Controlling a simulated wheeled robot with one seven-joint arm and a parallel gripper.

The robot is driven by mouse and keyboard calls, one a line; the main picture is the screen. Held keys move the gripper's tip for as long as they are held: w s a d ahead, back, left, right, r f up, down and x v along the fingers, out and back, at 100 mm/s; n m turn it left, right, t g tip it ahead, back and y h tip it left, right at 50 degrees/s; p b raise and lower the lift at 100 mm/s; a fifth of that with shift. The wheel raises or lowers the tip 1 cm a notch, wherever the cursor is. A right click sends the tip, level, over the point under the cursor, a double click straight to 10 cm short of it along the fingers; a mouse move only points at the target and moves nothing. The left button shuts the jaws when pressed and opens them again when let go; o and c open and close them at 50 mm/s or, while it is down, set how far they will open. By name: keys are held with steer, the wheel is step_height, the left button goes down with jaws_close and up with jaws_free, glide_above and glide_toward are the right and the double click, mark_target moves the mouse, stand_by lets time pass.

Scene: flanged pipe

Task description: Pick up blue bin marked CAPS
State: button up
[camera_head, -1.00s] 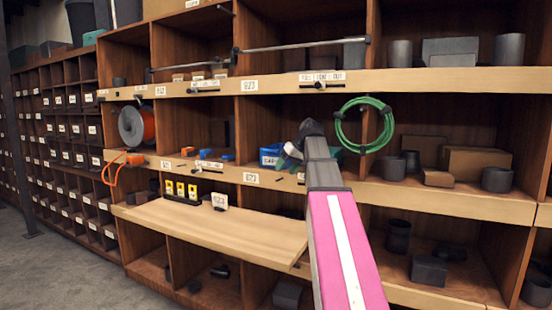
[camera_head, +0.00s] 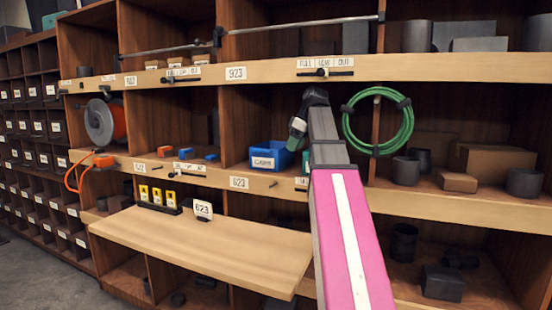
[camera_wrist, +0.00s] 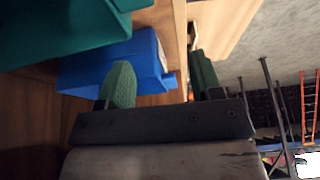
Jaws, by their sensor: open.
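The blue bin (camera_head: 268,157) with a white CAPS label stands on the middle shelf, near its front edge. My gripper (camera_head: 298,134) is just above and right of it, open and empty, with green finger pads. In the wrist view the blue bin (camera_wrist: 140,50) is close beyond the fingers. One finger of my gripper (camera_wrist: 160,82) overlaps the bin's side, and the other lies past its labelled front, over the shelf edge. I cannot tell whether either finger touches it.
A green bin (camera_wrist: 60,28) stands right beside the blue one. A green cable coil (camera_head: 378,121) hangs to the right of my arm. Small orange and blue parts (camera_head: 186,153) lie to the left on the same shelf. A wooden board (camera_head: 200,243) juts out below.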

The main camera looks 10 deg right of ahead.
mark_target(263, 150)
steer(key=w+a, duration=0.2)
steer(key=a, duration=0.1)
steer(key=w+a, duration=0.5)
steer(key=a, duration=0.1)
steer(key=shift+w+r, duration=0.15)
steer(key=shift+x, duration=2.55)
jaws_close()
